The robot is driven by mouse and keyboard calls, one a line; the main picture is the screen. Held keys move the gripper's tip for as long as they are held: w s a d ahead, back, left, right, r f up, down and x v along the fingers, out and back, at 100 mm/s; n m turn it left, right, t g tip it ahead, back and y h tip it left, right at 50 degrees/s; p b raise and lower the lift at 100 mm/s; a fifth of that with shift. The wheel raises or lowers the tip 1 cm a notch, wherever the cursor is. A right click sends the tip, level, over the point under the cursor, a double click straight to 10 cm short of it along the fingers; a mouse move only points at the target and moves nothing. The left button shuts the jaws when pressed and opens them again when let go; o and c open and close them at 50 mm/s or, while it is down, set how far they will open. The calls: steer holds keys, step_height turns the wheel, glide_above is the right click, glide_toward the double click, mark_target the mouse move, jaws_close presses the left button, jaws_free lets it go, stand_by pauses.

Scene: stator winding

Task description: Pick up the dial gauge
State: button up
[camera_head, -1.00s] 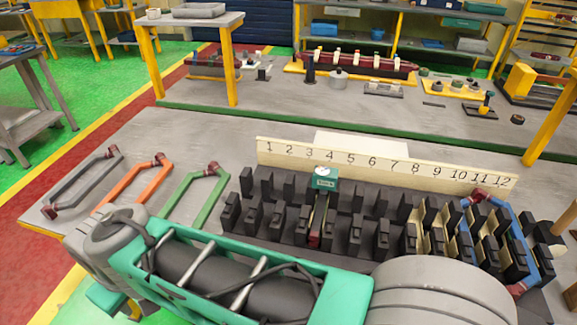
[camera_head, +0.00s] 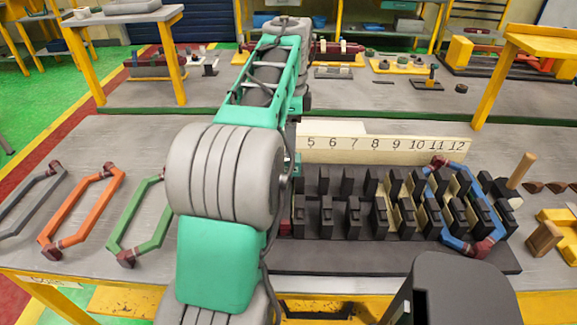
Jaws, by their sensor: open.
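The dial gauge is almost wholly hidden behind my arm. Only its dark red front end (camera_head: 285,228) shows, with a sliver of its green body above it, at the left end of the visible slots in the black stator block (camera_head: 400,260). My gripper is not in view. My green and grey arm reaches up and away through the middle of the picture and hides its own end, so I cannot tell how far the gripper is from the gauge.
A cream number board (camera_head: 385,148) stands behind the stator block. A blue coil (camera_head: 484,246) sits in its right-hand slots. Green (camera_head: 150,243), orange (camera_head: 68,242) and grey (camera_head: 15,232) coils lie to the left.

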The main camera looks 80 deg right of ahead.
mark_target(288, 160)
steer(key=f, duration=0.7)
steer(key=shift+w+a+f, duration=0.1)
steer(key=shift+w+a, duration=0.15)
steer(key=shift+a, duration=0.05)
jaws_close()
stand_by(0.4)
steer(key=shift+r, duration=0.35)
step_height(288, 160, up, 3)
steer(key=shift+f, duration=0.2)
steer(key=s+a+r+p, duration=0.2)
steer(key=s+a+r, duration=0.1)
steer(key=a+r, duration=1)
steer(key=shift+a+r+p, duration=0.35)
steer(key=shift+r+p, duration=0.05)
steer(key=shift+r, duration=0.5)
